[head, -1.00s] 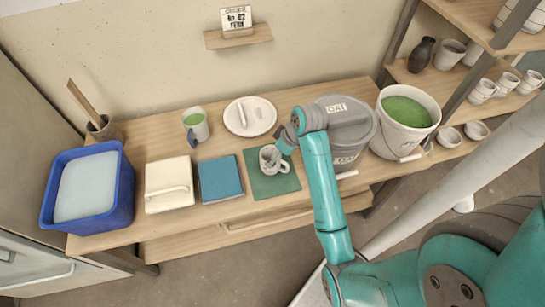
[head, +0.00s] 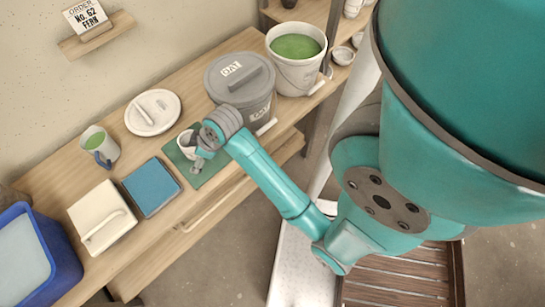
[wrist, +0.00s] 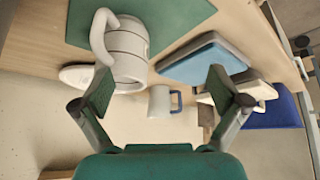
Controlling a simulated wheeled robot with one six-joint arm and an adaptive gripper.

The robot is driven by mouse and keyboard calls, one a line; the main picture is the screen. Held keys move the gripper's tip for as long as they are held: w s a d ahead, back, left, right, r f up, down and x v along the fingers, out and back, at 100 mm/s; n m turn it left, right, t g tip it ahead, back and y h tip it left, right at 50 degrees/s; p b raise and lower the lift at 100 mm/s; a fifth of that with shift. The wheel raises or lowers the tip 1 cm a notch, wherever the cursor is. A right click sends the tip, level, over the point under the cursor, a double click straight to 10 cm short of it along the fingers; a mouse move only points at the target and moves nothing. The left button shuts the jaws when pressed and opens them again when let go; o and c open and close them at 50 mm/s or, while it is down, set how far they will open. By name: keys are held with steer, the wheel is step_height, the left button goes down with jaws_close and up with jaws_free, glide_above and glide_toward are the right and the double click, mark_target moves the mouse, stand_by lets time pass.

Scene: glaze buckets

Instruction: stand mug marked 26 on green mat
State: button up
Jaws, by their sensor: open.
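A white-grey mug (head: 184,139) stands upright on the green mat (head: 213,171) in the head view, partly hidden by my gripper. In the wrist view, which is upside down, this mug (wrist: 127,52) shows dark bands and a thick handle, with its base on the mat (wrist: 165,12). I cannot read a number on it. My gripper (wrist: 163,88) is open, with nothing between its fingers. The mug is beyond the fingertips, towards the left finger, and looks apart from them. In the head view my gripper (head: 199,160) is just beside the mug.
A lidded grey bucket (head: 240,90) and an open green-glaze bucket (head: 295,62) stand right. A blue tub (head: 28,255) is far left.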

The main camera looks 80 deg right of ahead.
steer(key=s+a+f+m+t+h, duration=0.1)
steer(key=s+a+f+t, duration=0.25)
steer(key=s+a, duration=0.75)
steer(key=s+a+r+t, duration=0.2)
steer(key=s+r, duration=0.5)
steer(key=s+a+r+t+y, duration=0.1)
steer(key=s+a+r+t, duration=0.2)
steer(key=s+r, duration=0.4)
steer(key=shift+s+a+r, duration=0.15)
steer(key=shift+s+a, duration=0.05)
steer(key=shift+s, duration=0.5)
